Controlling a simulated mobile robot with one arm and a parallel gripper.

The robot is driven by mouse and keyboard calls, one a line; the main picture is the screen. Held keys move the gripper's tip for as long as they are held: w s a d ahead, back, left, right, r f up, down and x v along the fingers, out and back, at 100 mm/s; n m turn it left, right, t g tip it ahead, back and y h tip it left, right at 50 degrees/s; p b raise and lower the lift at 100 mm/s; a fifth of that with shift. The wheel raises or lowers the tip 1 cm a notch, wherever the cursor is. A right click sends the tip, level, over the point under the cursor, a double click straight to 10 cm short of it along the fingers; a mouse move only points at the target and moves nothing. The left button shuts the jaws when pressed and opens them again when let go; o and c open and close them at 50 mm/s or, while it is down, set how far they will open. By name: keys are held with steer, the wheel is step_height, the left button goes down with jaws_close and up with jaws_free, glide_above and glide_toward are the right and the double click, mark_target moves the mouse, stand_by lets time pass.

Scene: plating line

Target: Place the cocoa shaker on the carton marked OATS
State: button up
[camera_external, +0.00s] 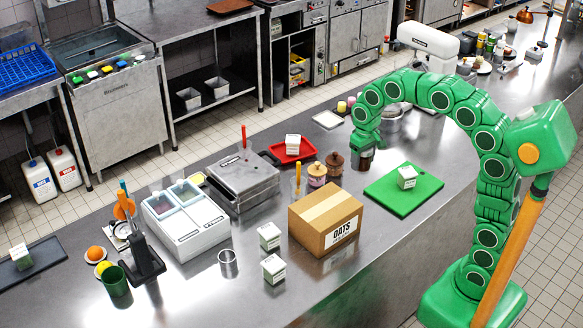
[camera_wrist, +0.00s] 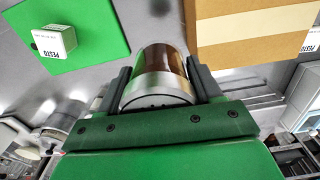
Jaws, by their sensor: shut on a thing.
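The carton marked OATS (camera_external: 308,235) stands on the steel counter in the external view, its taped top bare. It shows in part at the top right of the wrist view (camera_wrist: 240,40). My gripper (camera_external: 366,151) is behind the carton and to its right. It is shut on the cocoa shaker, a brown cylinder with a silver band (camera_wrist: 160,75), which sits between the two dark fingers (camera_wrist: 160,88) in the wrist view. In the external view the shaker (camera_external: 366,161) is small and dark below my gripper. I cannot tell whether it touches the counter.
A green board (camera_external: 385,196) with a white-and-green PESTO box (camera_external: 407,178) lies right of the carton. Two brown jars (camera_external: 317,175) stand behind it. More small boxes (camera_external: 270,236) stand at its left. A red tray (camera_external: 290,152) lies farther back.

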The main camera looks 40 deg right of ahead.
steer(key=s+a+r+n, duration=0.5)
steer(key=s+a+n, duration=0.1)
steer(key=s+a, duration=0.55)
glide_above(325, 205)
steer(key=s, duration=0.1)
steer(key=f, duration=0.8)
steer(key=shift+s+d, duration=0.1)
steer(key=shift+d, duration=0.2)
steer(key=shift+w+a+f, duration=0.25)
steer(key=shift+w+f, duration=0.25)
steer(key=shift+f, duration=1.75)
steer(key=shift+f, duration=0.15)
steer(key=o, duration=1.2)
